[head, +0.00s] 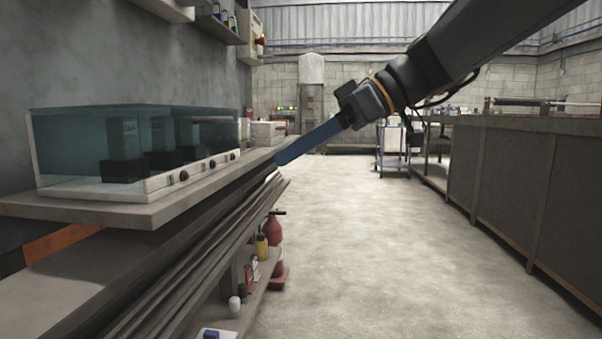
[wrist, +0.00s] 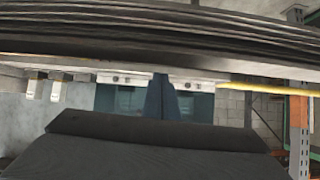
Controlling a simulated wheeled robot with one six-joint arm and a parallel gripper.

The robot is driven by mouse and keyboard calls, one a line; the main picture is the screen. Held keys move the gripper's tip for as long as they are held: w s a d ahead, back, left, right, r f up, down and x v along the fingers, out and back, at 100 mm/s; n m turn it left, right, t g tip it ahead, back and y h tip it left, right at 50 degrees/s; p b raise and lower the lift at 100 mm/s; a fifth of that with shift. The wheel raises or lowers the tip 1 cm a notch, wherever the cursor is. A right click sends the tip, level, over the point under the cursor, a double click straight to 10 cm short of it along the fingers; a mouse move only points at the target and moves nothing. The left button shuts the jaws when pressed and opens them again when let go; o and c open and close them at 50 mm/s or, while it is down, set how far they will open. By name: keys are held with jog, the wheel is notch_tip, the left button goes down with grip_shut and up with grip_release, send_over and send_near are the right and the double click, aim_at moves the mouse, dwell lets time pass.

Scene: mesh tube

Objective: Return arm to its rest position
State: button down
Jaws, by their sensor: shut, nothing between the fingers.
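My gripper (head: 281,159) reaches in from the upper right of the head view, its blue fingers closed together and pointing down and left. Nothing shows between them. The fingertips are close to the far right end of the shelf board (head: 150,212) in the picture; I cannot tell if they touch it. In the wrist view the blue fingers (wrist: 160,98) stand together at the centre, above my dark gripper body. That view appears upside down.
A tinted glass case (head: 105,120) with a white, knobbed base stands on the shelf. Long dark bars (head: 205,255) lie below it. A long counter (head: 520,185) lines the right. The floor (head: 370,250) between is clear.

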jog(key=s+d+f+m+h+p, duration=0.25)
jog(key=s+f+m+h, duration=0.25)
jog(key=s+f, duration=0.75)
jog(key=s+d+f+m+h+p, duration=0.25)
jog(key=s+f+m+h, duration=0.25)
jog(key=s+f, duration=0.7)
jog(key=d+r+m+p, duration=0.2)
jog(key=d+r+p, duration=0.4)
jog(key=r+p, duration=0.3)
jog(key=w+d+r+m+h+p, duration=0.1)
jog(key=d+r+p, duration=0.6)
jog(key=p, duration=0.9)
jog(key=d+r+m+p, duration=0.3)
jog(key=d+r+p, duration=0.4)
jog(key=r+p, duration=0.5)
jog(key=shift+w+m+g+h, duration=0.15)
jog(key=shift+m+g+h, duration=0.15)
jog(key=shift+m, duration=0.1)
